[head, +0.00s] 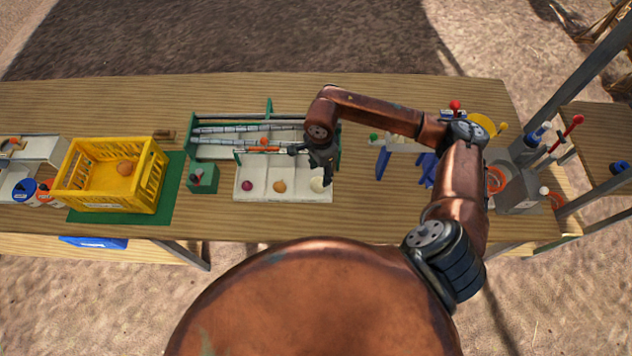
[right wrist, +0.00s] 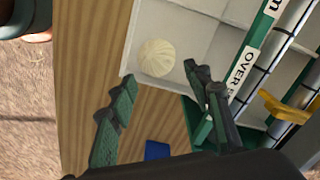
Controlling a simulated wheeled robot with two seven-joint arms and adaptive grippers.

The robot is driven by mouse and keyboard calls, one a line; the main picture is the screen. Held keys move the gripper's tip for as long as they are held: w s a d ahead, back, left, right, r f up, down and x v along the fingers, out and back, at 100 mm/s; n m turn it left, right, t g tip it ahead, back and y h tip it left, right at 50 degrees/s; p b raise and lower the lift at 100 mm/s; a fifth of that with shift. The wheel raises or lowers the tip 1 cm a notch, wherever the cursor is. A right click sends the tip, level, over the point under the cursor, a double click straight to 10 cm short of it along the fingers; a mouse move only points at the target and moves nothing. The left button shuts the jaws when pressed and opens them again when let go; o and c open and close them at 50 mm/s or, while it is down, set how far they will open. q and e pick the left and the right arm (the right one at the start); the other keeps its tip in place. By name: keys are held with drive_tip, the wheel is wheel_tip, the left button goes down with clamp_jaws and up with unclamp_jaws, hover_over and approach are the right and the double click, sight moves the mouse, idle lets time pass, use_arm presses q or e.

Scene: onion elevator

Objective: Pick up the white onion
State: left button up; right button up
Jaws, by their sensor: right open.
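The white onion (head: 318,184) lies in the right compartment of a white tray (head: 262,198), and it also shows in the right wrist view (right wrist: 156,58). A red onion (head: 247,185) and a yellow-brown onion (head: 279,186) lie in the compartments left of it. My right gripper (head: 322,163) is above the tray's right end, close to the white onion. In the right wrist view its fingers (right wrist: 160,98) are spread apart and empty, with the onion beyond them and not touched. My left gripper is not in view.
Behind the tray is a roller conveyor (head: 240,128) with green rails. A yellow crate (head: 152,192) with an orange-brown onion (head: 124,168) stands on a green mat (head: 172,190) at left. A green button box (head: 203,180) stands between crate and tray. Blue supports and a grey machine (head: 518,190) are at right.

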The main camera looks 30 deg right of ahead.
sight(319, 181)
drive_tip(key=f, duration=0.7)
drive_tip(key=shift+s+a+f+p, duration=0.1)
drive_tip(key=shift+a+f+p, duration=0.15)
drive_tip(key=shift+a+p, duration=0.1)
drive_tip(key=shift+c, duration=0.5)
drive_tip(key=c, duration=0.8)
